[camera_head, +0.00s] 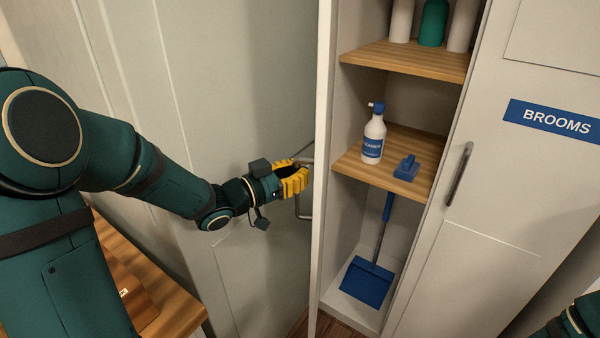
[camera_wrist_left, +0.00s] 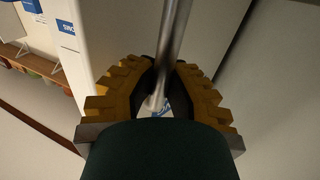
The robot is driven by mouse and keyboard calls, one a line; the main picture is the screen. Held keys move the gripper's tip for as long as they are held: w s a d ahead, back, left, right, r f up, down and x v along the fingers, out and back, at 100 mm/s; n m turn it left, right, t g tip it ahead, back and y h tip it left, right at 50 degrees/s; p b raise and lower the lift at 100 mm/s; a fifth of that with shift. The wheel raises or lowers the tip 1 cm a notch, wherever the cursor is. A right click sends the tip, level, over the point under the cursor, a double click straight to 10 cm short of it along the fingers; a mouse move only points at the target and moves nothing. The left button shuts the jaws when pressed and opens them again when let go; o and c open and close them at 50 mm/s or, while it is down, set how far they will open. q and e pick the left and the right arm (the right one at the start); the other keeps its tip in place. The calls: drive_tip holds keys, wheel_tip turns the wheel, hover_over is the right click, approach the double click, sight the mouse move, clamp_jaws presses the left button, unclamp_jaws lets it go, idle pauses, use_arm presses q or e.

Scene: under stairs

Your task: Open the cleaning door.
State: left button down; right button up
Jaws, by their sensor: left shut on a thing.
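The cleaning door (camera_head: 321,180) stands swung open, and I see its pale edge almost end-on to the left of the cupboard opening. Its metal bar handle (camera_head: 305,207) is on the face turned to the left. My left gripper (camera_head: 302,178), with yellow ridged fingers, is shut on this handle. In the left wrist view the bar (camera_wrist_left: 176,38) runs between the two yellow fingers (camera_wrist_left: 160,85). The door's lettering is not readable from the head. My right gripper is out of view; only a bit of my right arm shows at the lower right corner.
The open cupboard has wooden shelves (camera_head: 345,162) with a spray bottle (camera_head: 373,138), a blue brush (camera_head: 406,168) and several bottles above. A blue dustpan (camera_head: 367,282) stands below. A closed door labelled BROOMS (camera_head: 550,118) is at the right. A wooden bench (camera_head: 170,300) is at the lower left.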

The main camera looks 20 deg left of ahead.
use_arm(q)
drive_tip(key=c, duration=0.9)
unclamp_jaws()
drive_tip(key=shift+s, duration=0.15)
drive_tip(key=shift+c, duration=0.2)
drive_tip(key=v, duration=1.2)
